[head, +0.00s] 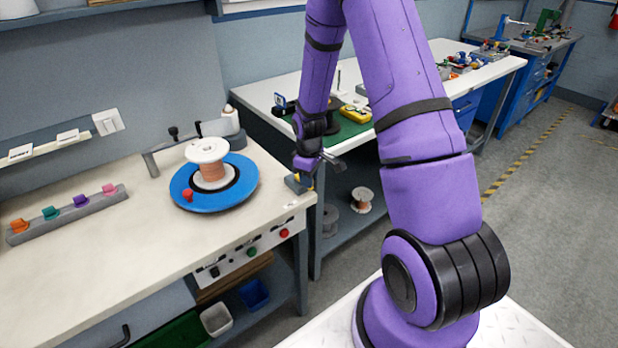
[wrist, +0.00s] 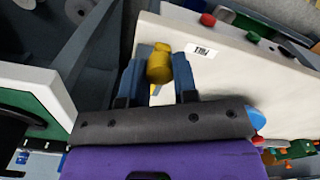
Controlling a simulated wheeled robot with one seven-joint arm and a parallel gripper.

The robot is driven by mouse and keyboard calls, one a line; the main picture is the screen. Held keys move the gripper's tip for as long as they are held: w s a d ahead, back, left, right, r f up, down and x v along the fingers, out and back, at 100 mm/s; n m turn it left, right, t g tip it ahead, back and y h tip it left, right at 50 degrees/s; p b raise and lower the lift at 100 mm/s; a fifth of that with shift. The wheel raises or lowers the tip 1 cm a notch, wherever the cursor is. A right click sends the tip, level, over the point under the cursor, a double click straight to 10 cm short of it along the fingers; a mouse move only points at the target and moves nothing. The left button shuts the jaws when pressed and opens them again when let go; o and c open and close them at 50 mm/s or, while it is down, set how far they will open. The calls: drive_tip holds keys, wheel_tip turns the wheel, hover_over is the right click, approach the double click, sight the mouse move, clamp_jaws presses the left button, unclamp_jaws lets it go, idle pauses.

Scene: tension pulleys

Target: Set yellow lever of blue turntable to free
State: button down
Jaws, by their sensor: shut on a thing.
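The blue turntable (head: 240,190) lies on the workbench in the head view, with a red knob (head: 188,195) near its front edge. A spool of copper-coloured wire (head: 208,170) stands on it. The yellow lever (wrist: 159,64) is at the bench's right corner, beside a small printed label. My gripper (head: 299,182) is at that corner, low over the bench edge. In the wrist view my gripper's two blue fingers (wrist: 157,80) stand on either side of the lever and are shut on it. The fingers partly hide the lever's base, and its exact setting cannot be told.
A bent metal arm (head: 165,150) and a grey roller (head: 222,128) stand behind the turntable. A rack of coloured clips (head: 68,215) lies at the left. Buttons (head: 250,252) line the bench front. A second table with a green mat (head: 345,130) stands behind my arm.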

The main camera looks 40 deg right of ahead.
drive_tip(key=shift+a, duration=0.1)
drive_tip(key=a+m, duration=0.1)
drive_tip(key=m, duration=0.2)
drive_tip(key=shift+w+a, duration=0.15)
drive_tip(key=shift+a, duration=0.2)
drive_tip(key=m, duration=0.1)
drive_tip(key=a+m, duration=0.1)
drive_tip(key=m, duration=0.1)
drive_tip(key=shift+w+a, duration=0.15)
drive_tip(key=shift+w, duration=0.1)
drive_tip(key=a+m, duration=0.1)
drive_tip(key=m, duration=0.1)
drive_tip(key=w+m, duration=0.1)
drive_tip(key=m, duration=0.1)
drive_tip(key=shift+w+a, duration=0.2)
drive_tip(key=shift+a, duration=0.15)
drive_tip(key=shift+w+a+m, duration=0.25)
drive_tip(key=shift+w+m, duration=0.15)
drive_tip(key=shift+m, duration=0.6)
drive_tip(key=c, duration=0.9)
unclamp_jaws()
wheel_tip(320, 180, up, 11)
drive_tip(key=shift+f, duration=0.1)
